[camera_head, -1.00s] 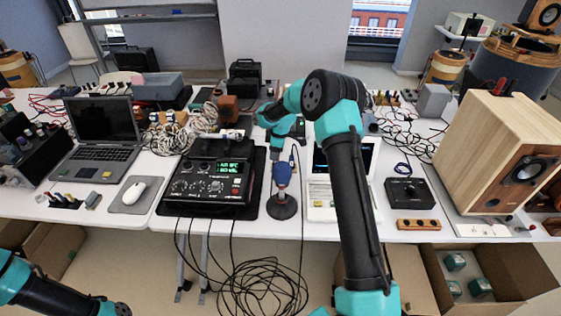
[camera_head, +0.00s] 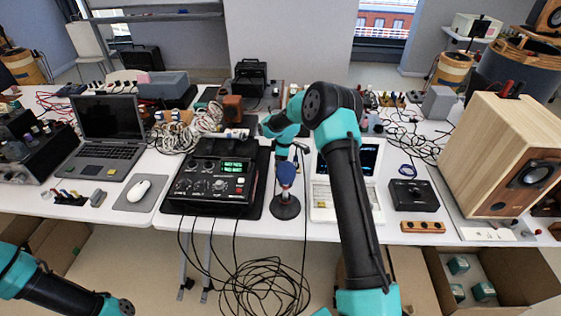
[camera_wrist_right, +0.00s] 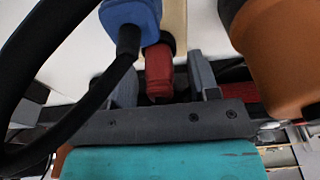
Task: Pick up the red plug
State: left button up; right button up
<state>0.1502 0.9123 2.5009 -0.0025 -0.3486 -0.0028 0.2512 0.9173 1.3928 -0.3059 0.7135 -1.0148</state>
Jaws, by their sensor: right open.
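A red plug (camera_wrist_right: 159,72) shows in the right wrist view, pointing in between the two grey fingers of my right gripper (camera_wrist_right: 165,82). The fingers are apart, one on each side of the plug, and a gap shows on its right. A blue plug (camera_wrist_right: 130,14) with a thick black cable lies close to its left and covers part of the view. In the head view my right gripper (camera_head: 284,146) is small, above the middle of the table behind the blue-topped stand. I cannot make out the red plug there. My left arm is at the lower left; its gripper is out of frame.
An orange cylinder (camera_wrist_right: 278,55) stands close to the right finger in the wrist view. A black control box (camera_head: 212,185), a blue-topped round stand (camera_head: 286,207), a white instrument (camera_head: 322,200) and a wooden speaker (camera_head: 490,150) crowd the table (camera_head: 150,222).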

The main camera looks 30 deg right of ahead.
jog(key=shift+f, duration=0.1)
dwell(0.4)
jog(key=c, duration=1)
